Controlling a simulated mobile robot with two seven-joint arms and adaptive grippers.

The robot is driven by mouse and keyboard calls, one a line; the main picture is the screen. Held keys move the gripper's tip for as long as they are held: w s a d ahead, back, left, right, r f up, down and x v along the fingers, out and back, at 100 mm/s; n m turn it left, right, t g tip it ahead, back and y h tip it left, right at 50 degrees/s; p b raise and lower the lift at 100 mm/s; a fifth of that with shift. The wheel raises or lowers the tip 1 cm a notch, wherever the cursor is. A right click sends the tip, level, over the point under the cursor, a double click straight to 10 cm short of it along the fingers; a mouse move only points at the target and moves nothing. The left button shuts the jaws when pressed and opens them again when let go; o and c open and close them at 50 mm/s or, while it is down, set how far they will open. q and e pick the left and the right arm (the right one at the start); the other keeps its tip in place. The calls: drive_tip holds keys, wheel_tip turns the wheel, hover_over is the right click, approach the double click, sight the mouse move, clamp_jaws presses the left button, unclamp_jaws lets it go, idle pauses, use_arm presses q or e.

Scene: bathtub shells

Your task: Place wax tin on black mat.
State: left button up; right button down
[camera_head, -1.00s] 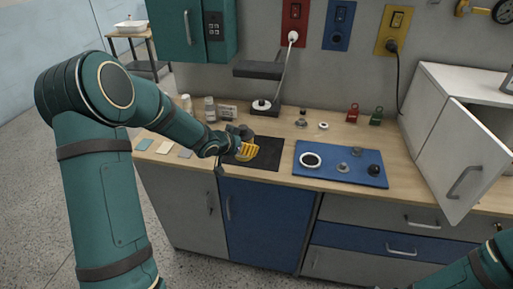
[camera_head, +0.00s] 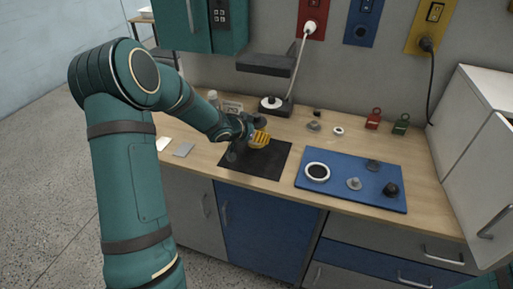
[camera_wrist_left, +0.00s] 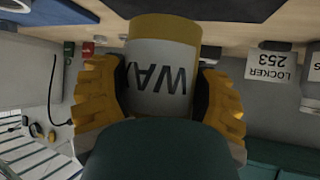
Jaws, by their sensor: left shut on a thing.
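The wax tin (camera_wrist_left: 160,70), with a pale label and a yellowish band, fills the middle of the left wrist view, where it appears upside down. The yellow fingers of my left gripper (camera_wrist_left: 160,95) are shut on both its sides. In the head view my left gripper (camera_head: 259,140) is over the back part of the black mat (camera_head: 262,170), and the tin is mostly hidden there. The mat lies flat on the wooden counter. I cannot tell whether the tin touches it. My right gripper is out of view.
A blue mat (camera_head: 335,193) with a white ring and small parts lies right of the black mat. A locker 253 sign (camera_head: 232,107) and a white-topped device (camera_head: 271,103) stand behind. A white cabinet (camera_head: 475,140) stands at the right.

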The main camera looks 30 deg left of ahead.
sight(256, 144)
use_arm(q)
drive_tip(key=shift+w+f+b, duration=0.1)
drive_tip(key=shift+f+b, duration=0.95)
drive_tip(key=shift+f, duration=1.3)
drive_tip(key=shift+f, duration=0.15)
drive_tip(key=o, duration=1.3)
